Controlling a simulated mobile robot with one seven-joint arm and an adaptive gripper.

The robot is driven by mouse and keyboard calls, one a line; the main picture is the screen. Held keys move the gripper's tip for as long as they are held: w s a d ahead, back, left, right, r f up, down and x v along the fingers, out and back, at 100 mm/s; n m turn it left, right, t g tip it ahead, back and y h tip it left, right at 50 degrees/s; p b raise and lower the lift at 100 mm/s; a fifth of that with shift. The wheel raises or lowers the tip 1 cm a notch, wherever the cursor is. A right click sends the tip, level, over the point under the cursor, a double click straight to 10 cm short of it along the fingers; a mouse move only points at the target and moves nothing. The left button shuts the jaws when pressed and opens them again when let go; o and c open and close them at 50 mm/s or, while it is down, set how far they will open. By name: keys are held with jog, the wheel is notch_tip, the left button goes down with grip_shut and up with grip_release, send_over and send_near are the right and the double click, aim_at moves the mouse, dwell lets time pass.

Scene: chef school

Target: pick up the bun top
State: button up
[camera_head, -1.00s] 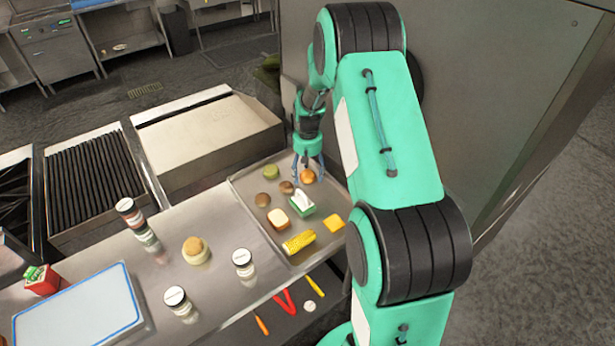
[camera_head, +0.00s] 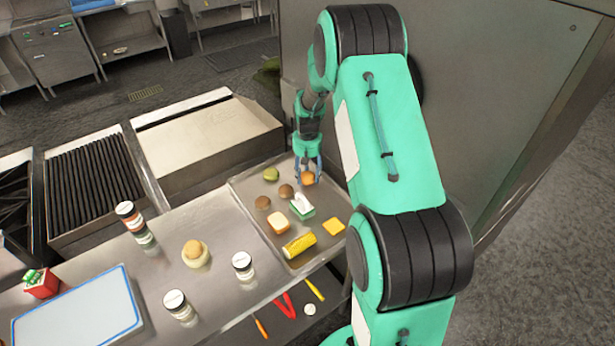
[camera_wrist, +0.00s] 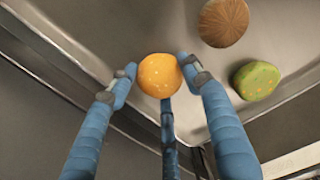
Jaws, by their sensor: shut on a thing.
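The bun top (camera_head: 308,178) is a round, orange-brown bun with pale specks, near the far right part of the metal tray (camera_head: 240,190). In the wrist view the bun top (camera_wrist: 160,75) sits between the blue fingers of my gripper (camera_wrist: 160,80). My gripper (camera_head: 308,172) points down and is shut on the bun top, with the fingertips at its sides. I cannot tell whether the bun top is touching the tray or just above it.
A large metal wall (camera_head: 500,80) stands right of my arm.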

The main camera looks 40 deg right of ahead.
aim_at(308, 174)
notch_tip(308, 174, up, 9)
jog(key=shift+r+p, duration=0.1)
jog(key=shift+p, duration=0.4)
